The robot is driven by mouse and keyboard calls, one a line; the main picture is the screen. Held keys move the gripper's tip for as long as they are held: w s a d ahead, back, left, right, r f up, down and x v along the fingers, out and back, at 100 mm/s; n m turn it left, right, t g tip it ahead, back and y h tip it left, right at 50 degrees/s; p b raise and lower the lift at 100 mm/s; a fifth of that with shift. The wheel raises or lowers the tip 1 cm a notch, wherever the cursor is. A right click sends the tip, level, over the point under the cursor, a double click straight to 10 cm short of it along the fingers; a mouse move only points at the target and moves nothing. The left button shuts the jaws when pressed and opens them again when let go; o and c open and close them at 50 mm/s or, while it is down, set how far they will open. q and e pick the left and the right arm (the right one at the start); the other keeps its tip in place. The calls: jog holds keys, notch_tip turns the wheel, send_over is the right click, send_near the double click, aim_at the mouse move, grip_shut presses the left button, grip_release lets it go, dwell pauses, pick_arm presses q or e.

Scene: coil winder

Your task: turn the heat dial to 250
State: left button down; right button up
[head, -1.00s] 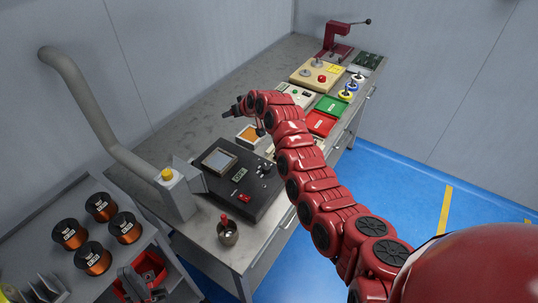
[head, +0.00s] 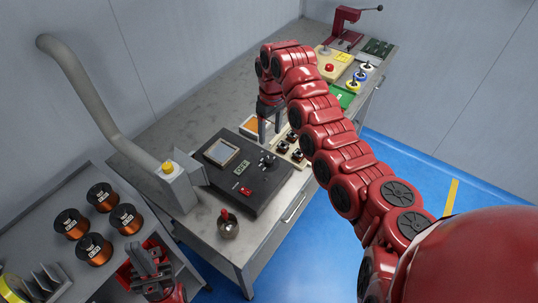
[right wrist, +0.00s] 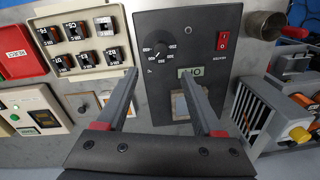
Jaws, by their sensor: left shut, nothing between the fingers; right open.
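The black heater box (head: 232,192) sits on the grey bench in the head view. Its black heat dial (head: 268,160) is near the right edge of its top. In the right wrist view the dial (right wrist: 160,50) has a pale scale around it, too small to read surely. My right gripper (right wrist: 160,76) is open and empty, with the dial beyond and between its fingertips, apart from it. In the head view this gripper (head: 269,136) points down beside the box's far right corner.
A red switch (right wrist: 223,41) and a small green display (right wrist: 190,72) share the box's panel. A cream board with several dark blocks (right wrist: 78,46) lies beside it. A metal pot with a red knob (head: 228,226) stands at the near bench corner. Copper spools (head: 94,249) stand on the left shelf.

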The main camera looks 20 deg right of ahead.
aim_at(269, 159)
jog(key=f+p, duration=0.1)
jog(key=f, duration=0.4)
jog(key=f+p, duration=0.1)
jog(key=f, duration=0.4)
jog(key=shift+s+a+f, duration=0.2)
jog(key=shift+f, duration=0.65)
grip_shut()
